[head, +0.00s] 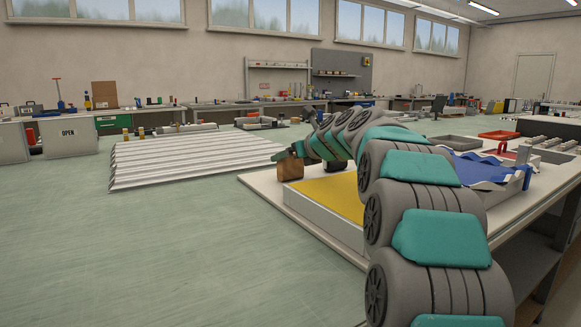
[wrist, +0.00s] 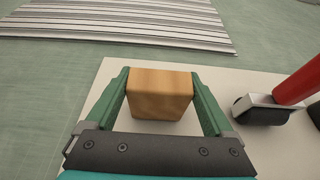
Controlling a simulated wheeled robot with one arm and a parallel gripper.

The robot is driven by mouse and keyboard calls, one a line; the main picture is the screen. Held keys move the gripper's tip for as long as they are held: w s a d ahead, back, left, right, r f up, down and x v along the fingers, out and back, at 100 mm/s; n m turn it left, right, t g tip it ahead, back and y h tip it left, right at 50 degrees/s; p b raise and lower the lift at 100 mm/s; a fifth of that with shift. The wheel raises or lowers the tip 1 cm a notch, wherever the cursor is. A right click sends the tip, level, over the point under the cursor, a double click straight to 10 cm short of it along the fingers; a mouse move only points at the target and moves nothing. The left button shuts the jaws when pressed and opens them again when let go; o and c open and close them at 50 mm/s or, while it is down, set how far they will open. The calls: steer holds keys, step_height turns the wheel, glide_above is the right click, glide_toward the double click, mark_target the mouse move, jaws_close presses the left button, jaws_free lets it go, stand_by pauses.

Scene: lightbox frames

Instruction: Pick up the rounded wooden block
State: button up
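The rounded wooden block (wrist: 160,94) is a light brown cube with softened edges. In the wrist view it sits between the two green fingers of my gripper (wrist: 160,78), one on its left side and one on its right. Both fingers lie very close along its sides, and I cannot tell whether they press on it. In the head view the block (head: 290,169) is at the far left corner of the pale table, with my gripper (head: 290,153) reaching down over its top. My gripper partly hides it there.
A yellow panel (head: 333,194) in a white frame lies right of the block on the table (head: 262,184). Striped metal sheets (head: 190,155) lie on the floor beyond.

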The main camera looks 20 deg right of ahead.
steer(key=c, duration=0.8)
steer(key=shift+o, duration=0.2)
step_height(320, 180, up, 10)
steer(key=shift+r+p, duration=0.1)
steer(key=shift+p, duration=0.95)
steer(key=shift+d, duration=0.1)
